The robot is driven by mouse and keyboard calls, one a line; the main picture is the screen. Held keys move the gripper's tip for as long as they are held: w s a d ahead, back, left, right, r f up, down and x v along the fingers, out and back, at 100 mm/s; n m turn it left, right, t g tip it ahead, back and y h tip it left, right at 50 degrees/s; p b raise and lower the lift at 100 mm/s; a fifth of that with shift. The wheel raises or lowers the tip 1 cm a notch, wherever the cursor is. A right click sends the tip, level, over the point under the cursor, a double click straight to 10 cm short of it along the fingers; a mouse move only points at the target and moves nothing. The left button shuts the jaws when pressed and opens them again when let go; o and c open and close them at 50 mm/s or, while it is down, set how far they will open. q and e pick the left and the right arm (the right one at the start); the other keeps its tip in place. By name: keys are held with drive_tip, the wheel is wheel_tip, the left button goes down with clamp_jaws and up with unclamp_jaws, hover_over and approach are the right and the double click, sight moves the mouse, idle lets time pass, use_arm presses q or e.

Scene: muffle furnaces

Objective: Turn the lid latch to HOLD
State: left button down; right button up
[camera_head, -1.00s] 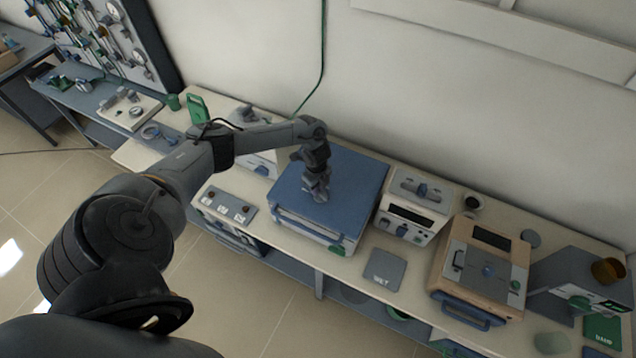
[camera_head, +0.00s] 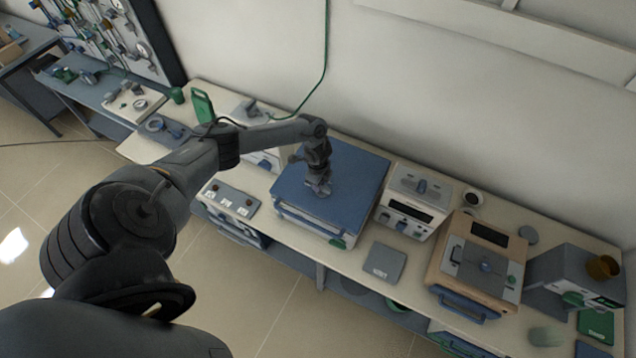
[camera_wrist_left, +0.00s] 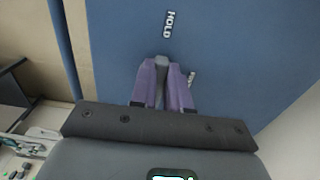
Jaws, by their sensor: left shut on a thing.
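A box with a flat blue lid (camera_head: 355,180) stands on the bench in the head view. My left gripper (camera_head: 320,191) points down onto the lid's top. In the left wrist view, the purple fingers of the left gripper (camera_wrist_left: 162,85) are shut on a small grey latch (camera_wrist_left: 162,61), whose end shows between the tips. A white HOLD label (camera_wrist_left: 170,25) is on the blue lid, just beyond the latch end. A second label (camera_wrist_left: 191,78) beside the right finger is partly hidden and cannot be read. My right gripper is not in view.
To the right of the box stand a white instrument (camera_head: 412,204), a beige furnace (camera_head: 442,250) and a grey unit (camera_head: 560,280). A grey plate (camera_head: 385,262) lies on the bench in front. A small control panel (camera_head: 232,197) sits left of the box.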

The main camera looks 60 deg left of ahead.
use_arm(q)
drive_tip(key=c, duration=1.1)
unclamp_jaws()
drive_tip(key=shift+r, duration=0.1)
drive_tip(key=shift+r, duration=0.55)
wheel_tip(320, 180, up, 10)
drive_tip(key=b, duration=0.1)
drive_tip(key=shift+f, duration=0.2)
